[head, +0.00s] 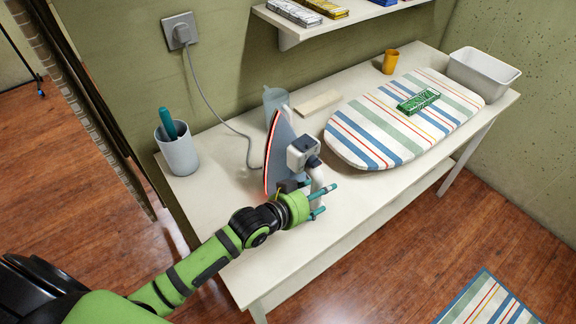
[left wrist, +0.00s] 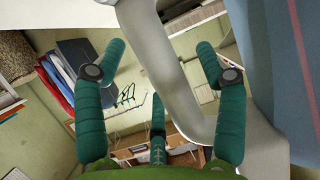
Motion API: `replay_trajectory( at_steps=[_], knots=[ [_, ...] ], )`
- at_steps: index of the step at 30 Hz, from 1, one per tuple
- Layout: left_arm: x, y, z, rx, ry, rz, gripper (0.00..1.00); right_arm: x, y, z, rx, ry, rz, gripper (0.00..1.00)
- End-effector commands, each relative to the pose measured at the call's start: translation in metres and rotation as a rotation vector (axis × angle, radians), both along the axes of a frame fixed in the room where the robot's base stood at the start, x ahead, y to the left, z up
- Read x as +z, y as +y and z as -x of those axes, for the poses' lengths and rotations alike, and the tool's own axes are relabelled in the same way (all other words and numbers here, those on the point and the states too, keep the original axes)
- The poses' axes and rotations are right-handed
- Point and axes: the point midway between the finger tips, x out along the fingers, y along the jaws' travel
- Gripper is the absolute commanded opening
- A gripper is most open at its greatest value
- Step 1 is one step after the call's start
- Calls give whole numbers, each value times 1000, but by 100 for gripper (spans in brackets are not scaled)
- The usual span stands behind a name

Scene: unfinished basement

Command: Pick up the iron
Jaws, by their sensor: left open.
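The iron (head: 302,152) stands upright on the white table in the head view, its red-edged soleplate facing left and its white handle on the right. My left gripper (head: 325,200) is at the handle, low on the near side of the iron. In the left wrist view the white handle (left wrist: 165,70) passes between the spread teal fingers of the left gripper (left wrist: 160,47). The fingers are open; I cannot tell whether any touches the handle. The arm and hand hide the iron's lower part in the head view. My right gripper is not in view.
A grey cord runs from the wall socket (head: 181,31) down behind the iron. A white cup (head: 178,155) stands to the left and a translucent jug (head: 272,98) behind. A striped ironing board (head: 385,140) with a green box lies right. The table's front strip is clear.

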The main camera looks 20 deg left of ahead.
Motion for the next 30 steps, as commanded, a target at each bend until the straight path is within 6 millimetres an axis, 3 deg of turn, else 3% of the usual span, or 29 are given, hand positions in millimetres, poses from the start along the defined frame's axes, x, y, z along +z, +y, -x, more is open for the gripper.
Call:
replay_trajectory(
  at_steps=[1,6,19,30],
  knots=[
    [0,0,0,0,0,0,67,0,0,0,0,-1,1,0],
    [0,0,0,1,0,-2,0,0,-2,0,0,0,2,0],
    [11,1,-3,-1,-20,-5,0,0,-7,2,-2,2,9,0],
    [50,0,-3,-2,-25,-2,0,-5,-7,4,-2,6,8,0]
  ],
)
